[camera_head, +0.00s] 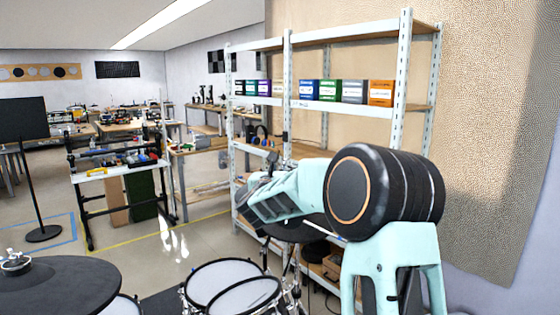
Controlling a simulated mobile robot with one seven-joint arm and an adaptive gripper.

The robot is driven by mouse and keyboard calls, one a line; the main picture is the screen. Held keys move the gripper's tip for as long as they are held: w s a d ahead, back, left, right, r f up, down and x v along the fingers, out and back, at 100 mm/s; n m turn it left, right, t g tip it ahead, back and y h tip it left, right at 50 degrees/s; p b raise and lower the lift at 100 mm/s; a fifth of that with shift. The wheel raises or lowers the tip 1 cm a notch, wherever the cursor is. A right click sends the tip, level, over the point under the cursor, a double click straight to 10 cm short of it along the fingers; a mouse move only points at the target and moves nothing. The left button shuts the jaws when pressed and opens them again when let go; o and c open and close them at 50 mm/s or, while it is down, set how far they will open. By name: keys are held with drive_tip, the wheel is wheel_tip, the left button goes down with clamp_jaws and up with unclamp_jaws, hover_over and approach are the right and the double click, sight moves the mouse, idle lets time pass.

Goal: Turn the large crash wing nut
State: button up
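A silver wing nut (15,262) sits on top of a dark grey round crash pad (70,287) at the lower left edge. The pad is cut off by the left and bottom edges of the picture. My arm, teal with a large black joint, fills the right centre. Its far end (262,185) is near the picture's middle, well to the right of the wing nut and apart from it. My gripper's fingers cannot be made out there, so I cannot tell whether they are open or shut.
White-topped drums (220,280) stand at the bottom centre, right of the crash pad. Another dark pad (296,230) is partly hidden behind my arm. A metal shelf (340,107) with several coloured boxes stands behind. A workbench (118,170) and open floor lie further left.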

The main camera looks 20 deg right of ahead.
sight(284, 160)
drive_tip(key=p+x, duration=0.2)
drive_tip(key=x, duration=0.7)
drive_tip(key=shift+w+d, duration=0.1)
drive_tip(key=shift+w, duration=0.15)
clamp_jaws()
